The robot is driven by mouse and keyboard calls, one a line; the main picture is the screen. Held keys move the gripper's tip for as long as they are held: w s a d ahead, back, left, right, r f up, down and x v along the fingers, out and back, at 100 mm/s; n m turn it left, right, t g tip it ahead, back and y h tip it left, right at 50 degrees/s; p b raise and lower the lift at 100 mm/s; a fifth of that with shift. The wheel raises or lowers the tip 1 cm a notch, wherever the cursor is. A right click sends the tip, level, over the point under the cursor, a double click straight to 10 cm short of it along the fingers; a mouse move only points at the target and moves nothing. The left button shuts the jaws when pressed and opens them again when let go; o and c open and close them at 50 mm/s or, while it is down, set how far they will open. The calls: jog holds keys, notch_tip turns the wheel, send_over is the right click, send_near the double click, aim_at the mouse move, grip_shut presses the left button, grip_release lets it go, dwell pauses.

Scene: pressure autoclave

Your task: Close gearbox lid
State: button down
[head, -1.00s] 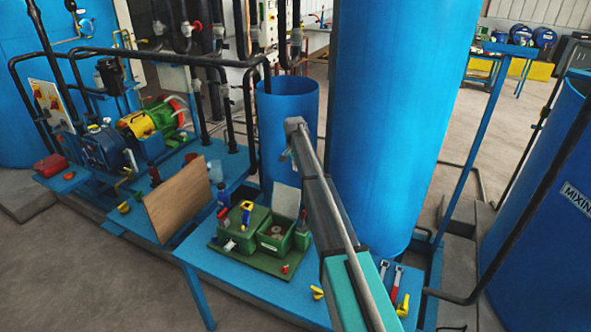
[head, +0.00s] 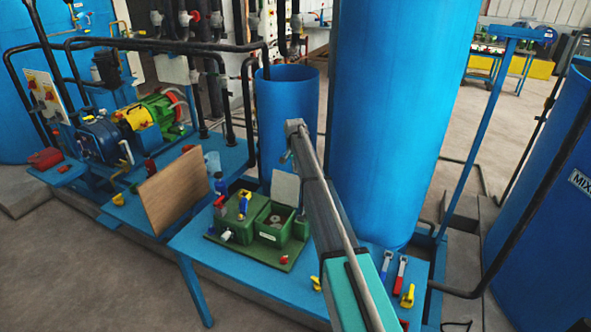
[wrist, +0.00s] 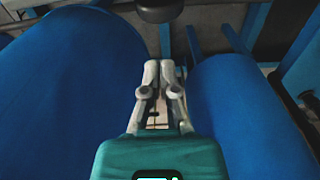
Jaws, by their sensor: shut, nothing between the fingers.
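The green gearbox (head: 268,238) stands on a green base plate on the blue platform. Its right compartment is open at the top, with a round part inside. A pale upright panel (head: 286,187) at its back edge looks like the raised lid; my arm hides part of this area. My gripper (wrist: 159,68) shows in the wrist view with its two grey fingers together and nothing between them. It points into a gap between blue surfaces, and no gearbox shows there. In the head view my arm crosses right of the gearbox, and I cannot make out the fingers.
A brown board (head: 174,190) stands left of the gearbox. A blue open drum (head: 286,115) and a tall blue tank (head: 400,120) stand behind. Red-handled (head: 400,275) and yellow (head: 407,296) tools lie on the platform's right. Grey floor is clear at the front left.

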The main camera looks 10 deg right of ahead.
aim_at(287, 188)
jog(key=shift+s+a, duration=0.6)
jog(key=shift+s, duration=0.15)
jog(key=shift+s+a, duration=0.55)
jog(key=shift+s, duration=0.2)
jog(key=shift+s+d+p, duration=0.15)
jog(key=shift+d+p, duration=0.05)
jog(key=shift+p, duration=0.1)
